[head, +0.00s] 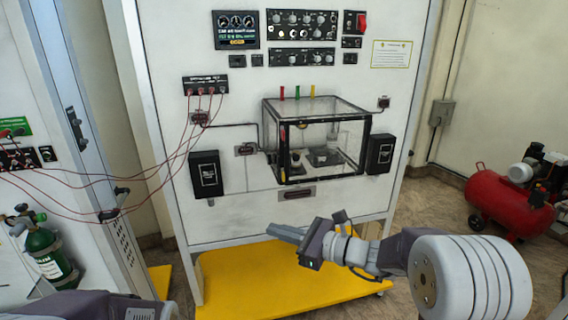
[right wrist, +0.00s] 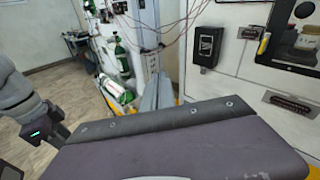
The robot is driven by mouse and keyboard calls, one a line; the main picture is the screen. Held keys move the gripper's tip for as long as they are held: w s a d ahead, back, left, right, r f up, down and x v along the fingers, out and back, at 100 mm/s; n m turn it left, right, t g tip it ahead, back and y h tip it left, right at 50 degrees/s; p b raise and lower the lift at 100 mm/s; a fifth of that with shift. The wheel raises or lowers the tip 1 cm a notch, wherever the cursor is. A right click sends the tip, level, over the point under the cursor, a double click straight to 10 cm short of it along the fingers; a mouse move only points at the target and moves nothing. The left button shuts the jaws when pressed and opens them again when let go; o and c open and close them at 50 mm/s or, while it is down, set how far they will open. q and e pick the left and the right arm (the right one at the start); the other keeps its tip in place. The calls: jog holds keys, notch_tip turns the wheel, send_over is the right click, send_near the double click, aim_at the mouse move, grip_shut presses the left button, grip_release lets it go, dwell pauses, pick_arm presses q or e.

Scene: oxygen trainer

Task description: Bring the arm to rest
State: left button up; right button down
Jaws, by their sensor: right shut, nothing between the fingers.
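My right gripper (head: 275,231) reaches in from the right, in front of the lower part of the white panel (head: 232,215). It points left, with its fingers together and nothing held. In the right wrist view its closed grey fingers (right wrist: 156,92) show beyond the wide gripper body. It stands apart from the clear box on the panel. Part of my left arm (head: 75,304) shows along the bottom left edge of the head view. A wrist section of it (right wrist: 38,128) shows at the left of the right wrist view, but its fingers are hidden.
A black-framed clear box (head: 345,155) juts from the panel above my right gripper. A yellow base (head: 235,285) lies below. Red cables (head: 150,170) hang at left, near a green cylinder (head: 48,252). A red compressor (head: 500,203) stands on the floor at right.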

jog(key=s+f+n+g+h, duration=0.35)
jog(key=s+f+n, duration=0.3)
jog(key=s, duration=0.35)
jog(key=s+f+n+g+h, duration=0.3)
jog(key=s+f+n+g, duration=0.2)
jog(key=s+f, duration=0.4)
pick_arm(q)
jog(key=shift+s+a, duration=0.1)
jog(key=shift+s, duration=0.15)
pick_arm(e)
jog(key=s+d+f+n+h, duration=0.1)
jog(key=d+f+n+h, duration=0.1)
jog(key=d+n, duration=0.3)
jog(key=s+d+f+n+h, duration=0.1)
jog(key=d+f+n+h, duration=0.2)
jog(key=d, duration=0.7)
jog(key=n+h, duration=0.2)
jog(key=n, duration=0.1)
jog(key=shift+s, duration=0.4)
jog(key=shift+f+t, duration=0.1)
jog(key=shift+t, duration=0.15)
